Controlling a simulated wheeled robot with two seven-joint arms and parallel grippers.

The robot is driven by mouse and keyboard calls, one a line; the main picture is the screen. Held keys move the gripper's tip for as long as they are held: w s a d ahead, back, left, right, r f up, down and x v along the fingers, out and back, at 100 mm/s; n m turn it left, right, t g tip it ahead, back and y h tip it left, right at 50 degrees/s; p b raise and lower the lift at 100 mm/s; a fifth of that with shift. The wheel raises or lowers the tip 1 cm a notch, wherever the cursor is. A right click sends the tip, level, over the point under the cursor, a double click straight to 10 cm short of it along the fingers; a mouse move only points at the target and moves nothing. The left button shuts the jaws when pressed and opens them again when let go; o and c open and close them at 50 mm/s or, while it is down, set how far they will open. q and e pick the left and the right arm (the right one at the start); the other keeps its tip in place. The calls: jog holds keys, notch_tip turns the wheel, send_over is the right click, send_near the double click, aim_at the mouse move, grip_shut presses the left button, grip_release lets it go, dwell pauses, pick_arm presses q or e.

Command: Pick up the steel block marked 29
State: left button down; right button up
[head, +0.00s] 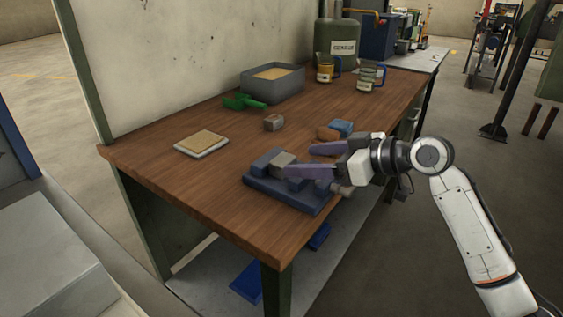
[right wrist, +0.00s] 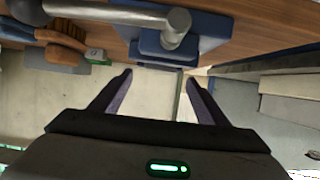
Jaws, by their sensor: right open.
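A small grey-brown steel block (head: 273,123) sits alone on the wooden bench, behind the vise. Another grey block (head: 283,161) shows at the jaws of the blue vise (head: 262,190). I cannot read a number on either block. My right gripper (head: 299,159) has purple fingers, spread apart with nothing seen between them, over the right part of the vise. In the right wrist view its open fingers (right wrist: 158,78) point toward the blue vise (right wrist: 165,48) and its grey handle. My left gripper is not in view.
On the wooden bench (head: 185,190) are a tan pad on a pale plate (head: 202,144), a green tool (head: 242,102), a grey bin (head: 272,84) and two mugs. A brown brush (head: 327,134) and a blue item (head: 341,127) lie behind my gripper. The bench's front left is clear.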

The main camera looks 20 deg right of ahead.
aim_at(288, 160)
jog(key=x, duration=0.6)
jog(key=shift+s+f, duration=0.1)
jog(key=shift+f, duration=0.15)
jog(key=shift+d, duration=0.1)
jog(key=c, duration=1.5)
jog(key=shift+r, duration=0.2)
jog(key=shift+c, duration=0.8)
